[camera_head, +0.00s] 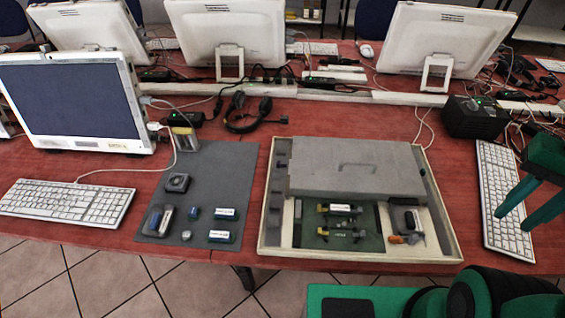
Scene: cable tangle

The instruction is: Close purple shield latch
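My green gripper (511,222) hangs at the right edge of the head view, over the right-hand keyboard. Its two fingers are apart with nothing between them. It is to the right of the shallow pale tray (350,257) and clear of it. A grey panel (325,160) with a handle covers the tray's back part; I cannot tell if this is the shield. In front of it, small parts (341,209) sit on a dark green board, with a grey block and an orange piece (397,239) to their right. No purple latch can be made out.
A grey mat (200,190) with several small parts lies left of the tray. White keyboards lie at far left (65,202) and right (503,180). Monitors and cables fill the back. A black box (475,117) stands at back right. The red table's front edge is close.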

